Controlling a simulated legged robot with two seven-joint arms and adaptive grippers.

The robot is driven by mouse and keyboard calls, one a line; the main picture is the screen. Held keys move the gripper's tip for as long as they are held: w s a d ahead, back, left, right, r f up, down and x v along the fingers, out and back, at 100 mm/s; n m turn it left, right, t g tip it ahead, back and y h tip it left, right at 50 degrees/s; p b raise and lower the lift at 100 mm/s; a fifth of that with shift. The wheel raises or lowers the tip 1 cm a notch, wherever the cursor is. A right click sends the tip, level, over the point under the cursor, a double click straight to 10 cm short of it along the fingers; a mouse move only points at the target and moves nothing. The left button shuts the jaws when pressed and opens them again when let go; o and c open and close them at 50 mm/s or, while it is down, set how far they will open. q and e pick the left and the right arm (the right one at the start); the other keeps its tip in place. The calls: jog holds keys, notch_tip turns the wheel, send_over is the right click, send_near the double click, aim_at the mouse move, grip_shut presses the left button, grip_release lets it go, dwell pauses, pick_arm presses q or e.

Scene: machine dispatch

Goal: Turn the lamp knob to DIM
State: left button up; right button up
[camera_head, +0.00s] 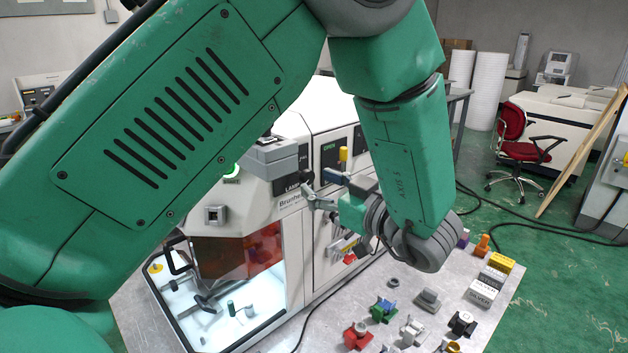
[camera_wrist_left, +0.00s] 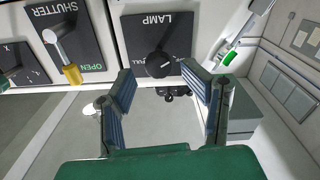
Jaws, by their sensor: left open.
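The lamp knob (camera_wrist_left: 158,64) is a round black knob on a dark panel marked LAMP (camera_wrist_left: 172,32) in the left wrist view. A label ending in "LL" shows to its right; other position labels are hidden or unreadable. My left gripper (camera_wrist_left: 158,75) is open, its two blue-grey padded fingers on either side of the knob in the picture, with nothing held. I cannot tell whether they touch it. In the head view my left gripper (camera_head: 316,183) is at the front of the white machine (camera_head: 290,130), by the LAMP label; the knob is hidden there. My right gripper is not in view.
A SHUTTER lever (camera_wrist_left: 56,48) with a yellow tip at OPEN sits left of the lamp panel. A green-lit button (camera_wrist_left: 230,58) is to the right. Several small coloured parts, such as a red one (camera_head: 356,336), stand on the metal table (camera_head: 330,322) below my arm.

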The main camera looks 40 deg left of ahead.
pick_arm(q)
jog(key=s+d+p, duration=0.1)
jog(key=d, duration=1.1)
jog(key=shift+d, duration=0.25)
dwell(0.5)
jog(key=shift+p, duration=0.4)
